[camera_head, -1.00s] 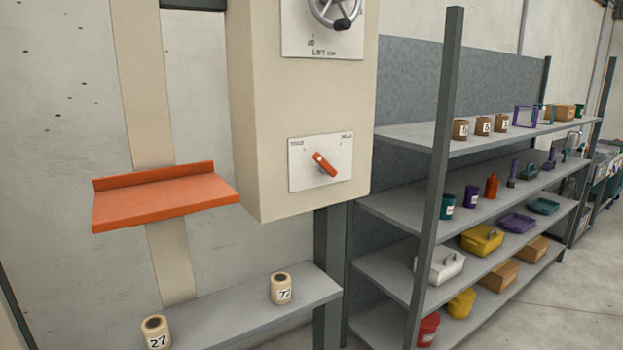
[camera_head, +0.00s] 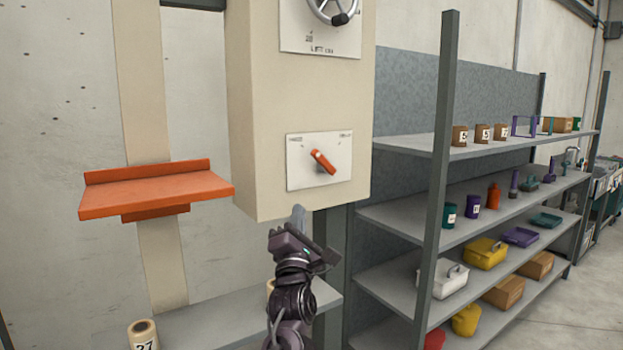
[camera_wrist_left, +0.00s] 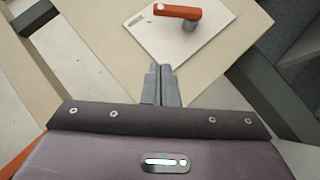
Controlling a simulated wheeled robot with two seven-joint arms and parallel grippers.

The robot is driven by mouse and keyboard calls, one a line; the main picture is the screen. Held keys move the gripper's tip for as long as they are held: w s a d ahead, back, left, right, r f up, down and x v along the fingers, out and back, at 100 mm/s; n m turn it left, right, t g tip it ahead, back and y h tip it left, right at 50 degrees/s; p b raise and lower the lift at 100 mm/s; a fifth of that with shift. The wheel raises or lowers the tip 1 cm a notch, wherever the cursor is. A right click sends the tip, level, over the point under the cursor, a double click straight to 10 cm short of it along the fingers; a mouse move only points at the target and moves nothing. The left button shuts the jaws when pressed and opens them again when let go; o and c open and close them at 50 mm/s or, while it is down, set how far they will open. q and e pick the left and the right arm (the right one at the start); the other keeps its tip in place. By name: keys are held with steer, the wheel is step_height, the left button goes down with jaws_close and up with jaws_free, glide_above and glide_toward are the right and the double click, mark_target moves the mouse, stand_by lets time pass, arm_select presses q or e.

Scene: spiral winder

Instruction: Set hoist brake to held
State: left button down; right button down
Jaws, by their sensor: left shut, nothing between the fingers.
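The hoist brake appears to be the orange lever (camera_head: 323,162) on a white plate (camera_head: 303,178) low on the front of the beige box (camera_head: 262,115). The lever slants from upper left to lower right. Small labels sit at the plate's two upper corners, too small to read. My left gripper (camera_head: 298,213) is just below the box's lower edge, under the plate, apart from the lever. In the left wrist view the gripper (camera_wrist_left: 161,70) is shut and empty, with the orange lever (camera_wrist_left: 177,11) beyond its fingertips. My right gripper is not in view.
A grey handwheel (camera_head: 335,8) is on the upper plate. An orange shelf (camera_head: 155,192) juts out at left. A roll marked 27 (camera_head: 143,335) stands on the lower grey ledge (camera_head: 215,318). A loaded shelf rack (camera_head: 440,150) stands close at right.

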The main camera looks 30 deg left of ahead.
mark_target(324, 162)
arm_select(q)
steer(key=shift+w+r, duration=0.1)
steer(key=p+x, duration=0.2)
steer(key=x, duration=0.2)
steer(key=d+r+p+x, duration=0.1)
steer(key=p+x, duration=0.1)
steer(key=x, duration=0.2)
steer(key=d+p+x, duration=0.1)
steer(key=p+x, duration=0.1)
steer(key=x, duration=0.2)
steer(key=shift+w+r, duration=0.3)
steer(key=shift+w, duration=0.25)
steer(key=shift+p, duration=0.4)
